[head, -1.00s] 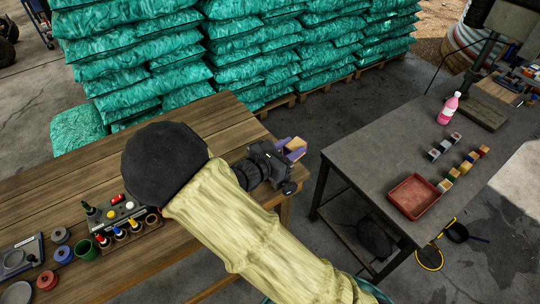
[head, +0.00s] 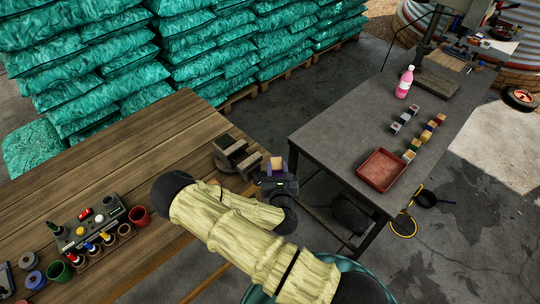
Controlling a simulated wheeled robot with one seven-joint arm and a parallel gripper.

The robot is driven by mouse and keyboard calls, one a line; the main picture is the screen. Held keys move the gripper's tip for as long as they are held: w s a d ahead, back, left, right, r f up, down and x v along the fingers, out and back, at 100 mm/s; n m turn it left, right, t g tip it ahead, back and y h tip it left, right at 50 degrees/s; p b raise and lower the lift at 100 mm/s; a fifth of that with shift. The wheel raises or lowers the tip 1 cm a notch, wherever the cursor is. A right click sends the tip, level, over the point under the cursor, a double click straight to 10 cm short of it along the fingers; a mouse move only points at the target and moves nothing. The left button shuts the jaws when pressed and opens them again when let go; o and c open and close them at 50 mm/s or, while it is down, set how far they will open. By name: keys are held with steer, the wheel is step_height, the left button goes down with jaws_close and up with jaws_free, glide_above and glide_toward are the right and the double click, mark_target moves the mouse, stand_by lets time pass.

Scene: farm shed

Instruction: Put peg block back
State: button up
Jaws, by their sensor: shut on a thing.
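My gripper (head: 280,172) is in the head view, over the gap between the wooden table and the grey table. Several small blocks, some coloured (head: 428,134) and some grey and white (head: 404,120), stand in two rows on the grey table (head: 345,125), right of my gripper.
A shallow red tray (head: 382,168) sits at the near edge of the grey table, with a pink bottle (head: 404,82) farther back. A dark slotted wooden piece (head: 237,157) and a control box (head: 92,225) are on the wooden table (head: 130,140). Green sacks (head: 180,60) are stacked behind.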

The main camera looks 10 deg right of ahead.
steer(key=s+d+f+b, duration=0.1)
steer(key=f+b, duration=0.4)
steer(key=f, duration=0.3)
steer(key=s+d+f+n+y+b, duration=0.1)
steer(key=s+d+f+b, duration=0.1)
steer(key=f+b, duration=0.3)
step_height(320, 180, down, 4)
steer(key=shift+s+d+f, duration=0.15)
steer(key=shift+s, duration=0.05)
